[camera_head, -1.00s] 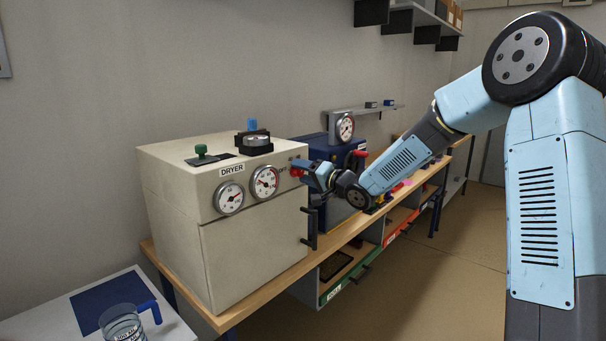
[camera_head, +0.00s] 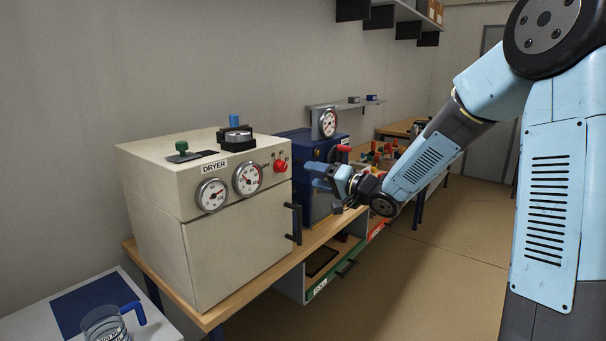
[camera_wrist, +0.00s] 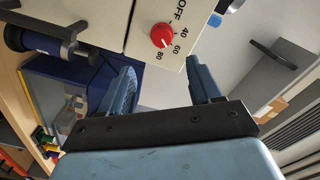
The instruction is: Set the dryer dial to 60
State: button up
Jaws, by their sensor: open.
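The cream dryer (camera_head: 220,235) stands on the wooden bench at left in the head view. Its red dial (camera_head: 281,166) is at the upper right of the front. The wrist view shows the red dial (camera_wrist: 163,36) close up, with OFF, 40, 60 and 80 printed around it. A small pale mark on the dial appears to point toward the 60. My gripper (camera_head: 315,176) is to the right of the dial, apart from it. In the wrist view my gripper (camera_wrist: 159,76) has its two blue fingers spread, with nothing between them.
Two round gauges (camera_head: 212,195) sit left of the dial. A black door handle (camera_head: 297,223) sticks out below it. A blue machine (camera_head: 318,150) stands just behind my gripper on the bench. Open floor (camera_head: 430,270) lies to the right.

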aim_at(285, 167)
jog(key=shift+v, duration=1.25)
jog(key=w+a+n, duration=0.2)
jog(key=a+n, duration=0.1)
jog(key=w+a+n, duration=0.3)
jog(key=a+n, duration=0.1)
jog(key=w+a+n, duration=0.2)
jog(key=a+n, duration=0.1)
jog(key=shift+w+a+n, duration=0.35)
jog(key=shift+w+n, duration=0.05)
jog(key=shift+c, duration=0.4)
